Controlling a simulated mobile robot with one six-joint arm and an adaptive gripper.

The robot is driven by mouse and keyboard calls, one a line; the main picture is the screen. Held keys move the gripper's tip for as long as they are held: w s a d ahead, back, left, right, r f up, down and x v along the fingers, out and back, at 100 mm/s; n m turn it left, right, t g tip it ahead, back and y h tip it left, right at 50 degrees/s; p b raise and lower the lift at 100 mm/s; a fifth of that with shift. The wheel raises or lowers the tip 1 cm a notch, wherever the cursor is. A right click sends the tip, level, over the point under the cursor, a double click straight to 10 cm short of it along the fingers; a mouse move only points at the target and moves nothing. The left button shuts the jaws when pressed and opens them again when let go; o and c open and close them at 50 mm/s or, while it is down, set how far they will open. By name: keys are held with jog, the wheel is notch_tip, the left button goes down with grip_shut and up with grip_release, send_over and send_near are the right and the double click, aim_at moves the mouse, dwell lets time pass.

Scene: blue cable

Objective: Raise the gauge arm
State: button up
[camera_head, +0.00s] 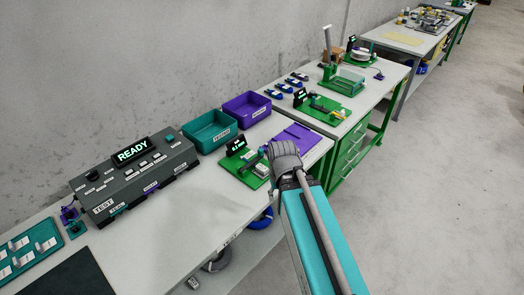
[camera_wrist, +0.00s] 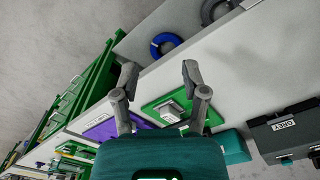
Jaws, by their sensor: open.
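A green gauge base (camera_head: 248,176) with a small black lit display (camera_head: 236,147) and a pale block (camera_head: 261,169) sits on the near bench, just left of my wrist. In the wrist view the green base (camera_wrist: 153,108) lies beyond my right finger, with a pale block (camera_wrist: 176,107) on it. I cannot clearly make out the gauge arm; my wrist and gripper body partly cover that area. My gripper (camera_wrist: 160,75) is open and empty, its fingers spread over the bench's front part. Its fingertips cannot be made out in the head view.
A purple mat (camera_head: 296,137) lies beside the gauge. Teal (camera_head: 209,131) and purple (camera_head: 247,107) bins stand behind, and a dark test box (camera_head: 135,178) reading READY is at left. A blue cable coil (camera_wrist: 166,45) is below the bench edge. Another green fixture (camera_head: 329,108) stands on the farther bench.

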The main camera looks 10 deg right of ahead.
jog(key=shift+o, duration=0.6)
notch_tip(320, 180, up, 7)
jog(key=n+p, duration=0.7)
send_over(261, 149)
jog(key=shift+s+a, duration=0.15)
jog(key=shift+a, duration=0.1)
jog(key=shift+f, duration=0.1)
jog(key=f+b, duration=1.3)
jog(key=shift+d+f+b, duration=0.2)
jog(key=shift+f+b, duration=0.05)
jog(key=shift+b, duration=0.05)
grip_shut()
